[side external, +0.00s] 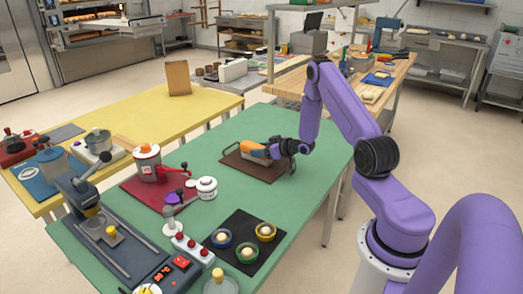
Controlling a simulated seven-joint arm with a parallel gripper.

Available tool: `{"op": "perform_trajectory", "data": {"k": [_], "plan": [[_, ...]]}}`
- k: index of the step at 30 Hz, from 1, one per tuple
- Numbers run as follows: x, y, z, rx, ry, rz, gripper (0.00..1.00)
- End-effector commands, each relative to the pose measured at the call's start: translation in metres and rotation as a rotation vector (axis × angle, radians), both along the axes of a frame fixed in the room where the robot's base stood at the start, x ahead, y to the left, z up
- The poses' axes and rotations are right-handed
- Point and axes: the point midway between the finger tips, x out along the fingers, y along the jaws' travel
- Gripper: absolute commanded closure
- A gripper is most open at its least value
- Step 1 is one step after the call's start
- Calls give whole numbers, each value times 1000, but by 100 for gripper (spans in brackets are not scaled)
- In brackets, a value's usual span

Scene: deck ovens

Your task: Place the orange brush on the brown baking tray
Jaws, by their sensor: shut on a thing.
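The orange brush (254,149) is in the side external view, low over the brown baking tray (268,175) on the green table. A pale part shows along its lower side. My gripper (272,149) is at the right end of the brush and is shut on it. The dark jaws hide that end of the brush. I cannot tell whether the brush touches the tray or is held just above it.
A red mat with a grey and red machine (149,163) stands left of the tray. A white jar (207,188) stands nearer, to the lower left. A black mat (243,262) with several small bowls lies in front. The green table (315,148) is clear around the tray.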

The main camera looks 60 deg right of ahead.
Motion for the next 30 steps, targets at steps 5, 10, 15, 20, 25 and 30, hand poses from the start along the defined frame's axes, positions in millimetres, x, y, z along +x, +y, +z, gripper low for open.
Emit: {"op": "perform_trajectory", "data": {"k": [5,10,15,20,25,30], "plan": [[0,0,-4,0,1,0,42],[0,0,-3,0,1,0,19],[0,0,-3,0,1,0,19],[-3,0,1,1,2,-1,19],[-25,0,10,1,2,-2,19],[-56,-1,23,2,2,-4,19]]}}
